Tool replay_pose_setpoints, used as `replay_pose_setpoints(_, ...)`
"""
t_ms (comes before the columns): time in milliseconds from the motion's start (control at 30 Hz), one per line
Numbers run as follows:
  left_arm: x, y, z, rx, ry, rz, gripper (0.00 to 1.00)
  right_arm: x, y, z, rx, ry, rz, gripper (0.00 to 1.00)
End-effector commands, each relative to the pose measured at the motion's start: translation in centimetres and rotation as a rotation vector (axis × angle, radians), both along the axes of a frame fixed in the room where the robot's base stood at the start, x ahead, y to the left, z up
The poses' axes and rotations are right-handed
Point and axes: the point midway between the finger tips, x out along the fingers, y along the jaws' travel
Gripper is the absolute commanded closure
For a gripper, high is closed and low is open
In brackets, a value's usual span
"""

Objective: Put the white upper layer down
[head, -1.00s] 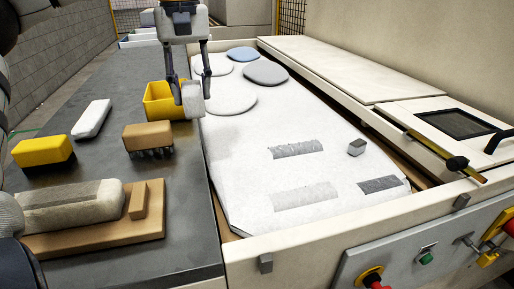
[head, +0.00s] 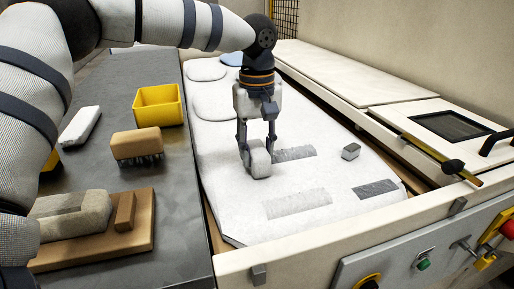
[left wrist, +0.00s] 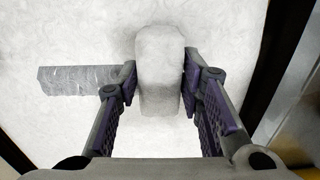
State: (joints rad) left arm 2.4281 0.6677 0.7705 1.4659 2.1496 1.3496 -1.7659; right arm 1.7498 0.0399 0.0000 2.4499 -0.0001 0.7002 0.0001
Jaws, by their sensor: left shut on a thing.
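The white upper layer (head: 259,162) is a small pale, fuzzy block. My left gripper (head: 257,148) is shut on it, one finger on each side, over the white sheet (head: 235,205) on the machine bed. The left wrist view shows the block (left wrist: 160,75) upright between the dark finger pads of my left gripper (left wrist: 158,85). The block is at or very close to the sheet; I cannot tell whether it touches. A grey patch (head: 295,153) lies just right of the block. My right gripper is not in view.
Another two patches (head: 298,202) (head: 376,189) and a small grey block (head: 351,151) lie on the sheet. Round pads (head: 212,106) are behind. The left table holds a yellow bin (head: 158,106), a brush (head: 137,145), a white bar (head: 80,127) and a wooden board (head: 140,240).

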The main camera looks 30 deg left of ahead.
Motion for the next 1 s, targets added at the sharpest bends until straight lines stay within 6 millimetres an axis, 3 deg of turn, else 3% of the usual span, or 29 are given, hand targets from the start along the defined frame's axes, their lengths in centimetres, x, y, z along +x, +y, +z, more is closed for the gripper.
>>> replay_pose_setpoints(333, 0.0, 0.0, -0.4, 0.000, -0.001, 0.000, 0.93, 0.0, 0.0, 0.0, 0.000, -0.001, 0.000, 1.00)
replay_pose_setpoints(367, 0.0, 0.1, -0.4, 0.000, -0.001, 0.000, 0.64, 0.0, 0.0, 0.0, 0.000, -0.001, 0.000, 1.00)
replay_pose_setpoints(433, 0.0, 0.0, -0.4, 0.001, -0.002, 0.000, 0.48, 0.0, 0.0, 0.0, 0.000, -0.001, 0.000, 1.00)
replay_pose_setpoints(467, 0.0, 0.0, -0.4, 0.001, -0.002, 0.000, 0.46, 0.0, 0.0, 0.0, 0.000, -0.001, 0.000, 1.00)
replay_pose_setpoints(767, 0.0, 0.0, -0.1, 0.001, -0.003, 0.000, 0.46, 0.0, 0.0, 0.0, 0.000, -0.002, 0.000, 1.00)
replay_pose_setpoints(867, 0.1, 0.0, 1.4, -0.001, -0.004, 0.002, 0.46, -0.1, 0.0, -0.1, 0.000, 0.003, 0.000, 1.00)
replay_pose_setpoints(1000, 0.2, 0.1, 5.2, 0.000, -0.005, 0.002, 0.46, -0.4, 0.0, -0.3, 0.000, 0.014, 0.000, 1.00)
